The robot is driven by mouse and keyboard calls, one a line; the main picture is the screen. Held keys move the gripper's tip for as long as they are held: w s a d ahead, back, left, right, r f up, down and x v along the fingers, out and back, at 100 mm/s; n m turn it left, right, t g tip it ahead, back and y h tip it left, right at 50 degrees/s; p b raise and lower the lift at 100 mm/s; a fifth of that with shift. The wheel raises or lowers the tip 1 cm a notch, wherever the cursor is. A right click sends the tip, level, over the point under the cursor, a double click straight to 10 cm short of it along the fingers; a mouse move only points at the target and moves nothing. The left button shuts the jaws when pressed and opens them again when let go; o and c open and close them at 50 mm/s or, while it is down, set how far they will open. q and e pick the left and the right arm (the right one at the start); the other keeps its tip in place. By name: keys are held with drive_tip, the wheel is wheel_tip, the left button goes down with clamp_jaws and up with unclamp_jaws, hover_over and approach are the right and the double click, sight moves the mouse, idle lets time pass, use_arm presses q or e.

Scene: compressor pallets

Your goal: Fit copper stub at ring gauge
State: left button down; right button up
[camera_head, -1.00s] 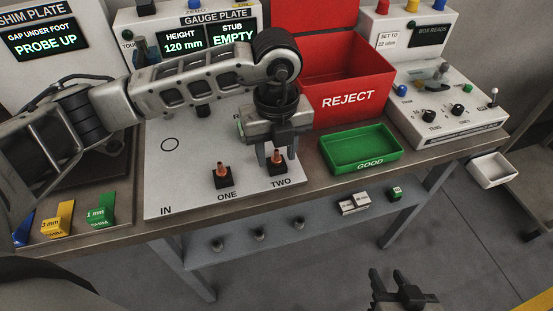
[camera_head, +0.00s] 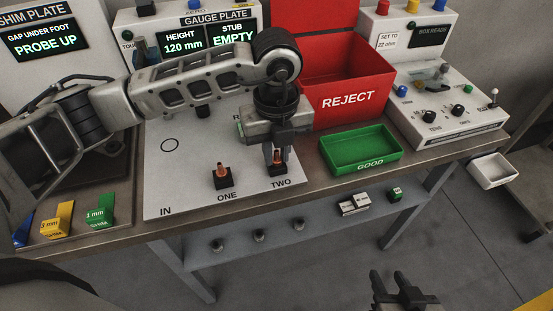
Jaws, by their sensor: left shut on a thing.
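Two copper stubs stand upright in black square holders on the white gauge plate (camera_head: 175,190). The copper stub at ONE (camera_head: 221,169) stands clear in its holder (camera_head: 223,181). The copper stub at TWO (camera_head: 277,156) is between the fingers of my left gripper (camera_head: 276,158), which points down and is shut on it. That stub is still at its holder (camera_head: 278,169), and the fingers partly hide it. A thin ring outline (camera_head: 170,145) is marked on the plate. The ring gauge is not clearly visible; my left arm covers part of the plate. My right gripper (camera_head: 401,282) is open and empty, low in front of the bench.
The display (camera_head: 230,36) reads HEIGHT 120 mm and STUB EMPTY. A red REJECT bin (camera_head: 348,98) and a green GOOD tray (camera_head: 361,169) stand right of the plate. Coloured shim blocks (camera_head: 100,215) are at left. Several grey pegs (camera_head: 259,236) are on the lower shelf.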

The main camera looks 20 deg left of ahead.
sight(276, 151)
use_arm(q)
drive_tip(key=shift+r, duration=0.1)
drive_tip(key=shift+r+p, duration=1.95)
drive_tip(key=shift+r, duration=1)
